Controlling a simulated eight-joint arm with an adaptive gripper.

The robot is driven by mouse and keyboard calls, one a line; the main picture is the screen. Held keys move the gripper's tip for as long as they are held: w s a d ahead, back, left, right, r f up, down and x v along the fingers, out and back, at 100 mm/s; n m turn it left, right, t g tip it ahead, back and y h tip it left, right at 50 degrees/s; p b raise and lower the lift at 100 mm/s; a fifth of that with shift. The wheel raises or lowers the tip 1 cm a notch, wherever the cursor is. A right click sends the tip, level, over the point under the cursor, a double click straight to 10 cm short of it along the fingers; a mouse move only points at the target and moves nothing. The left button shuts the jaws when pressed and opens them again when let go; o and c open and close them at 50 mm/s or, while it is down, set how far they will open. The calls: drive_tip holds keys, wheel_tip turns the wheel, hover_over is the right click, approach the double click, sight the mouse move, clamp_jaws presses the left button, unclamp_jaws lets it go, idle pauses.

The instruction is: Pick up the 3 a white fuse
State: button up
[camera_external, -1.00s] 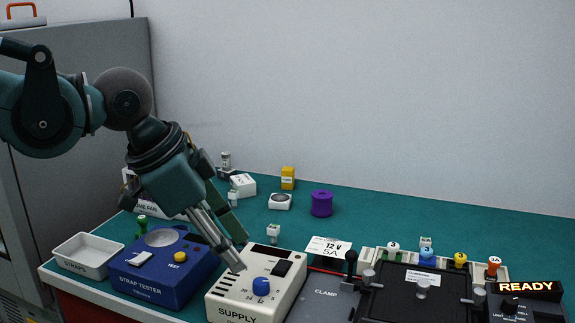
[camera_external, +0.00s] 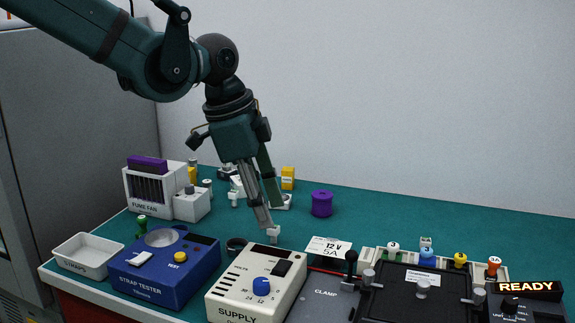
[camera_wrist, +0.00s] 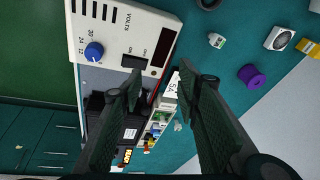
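A small white fuse-like piece (camera_external: 273,236) stands on the green mat behind the supply box. Its rating cannot be read. It also shows in the wrist view as a small white piece with a green mark (camera_wrist: 216,40), above and right of the gap between my fingers. My gripper (camera_external: 274,217) points down close to this piece in the external view, its near fingertip just above it. In the wrist view my gripper (camera_wrist: 162,85) has its two fingers well apart with nothing between them. Another small whitish piece (camera_external: 426,242) is at the rack on the right.
The supply box (camera_external: 245,285) and blue strap tester (camera_external: 160,275) stand in front. A clamp fixture (camera_external: 325,300) and a rack with colored-top pieces (camera_external: 460,260) are on the right. A purple spool (camera_external: 321,204) and fume fan (camera_external: 150,185) stand behind. The back right mat is clear.

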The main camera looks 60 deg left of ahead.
drive_tip(key=w+a+f+m+p, duration=0.2)
drive_tip(key=w+a+p, duration=0.2)
drive_tip(key=a, duration=0.2)
drive_tip(key=m+g+h+p, duration=0.1)
drive_tip(key=m+g+p, duration=0.1)
drive_tip(key=p, duration=0.1)
approach(274, 236)
drive_tip(key=shift+w+a+f, duration=0.15)
drive_tip(key=shift+w+f, duration=0.2)
drive_tip(key=shift+w, duration=0.05)
drive_tip(key=shift+w+a+f+p, duration=0.1)
drive_tip(key=shift+a+f+p, duration=0.2)
drive_tip(key=shift+a+f, duration=0.25)
drive_tip(key=shift+a, duration=0.05)
drive_tip(key=shift+w+f, duration=0.15)
drive_tip(key=shift+f, duration=1.1)
drive_tip(key=shift+f, duration=0.1)
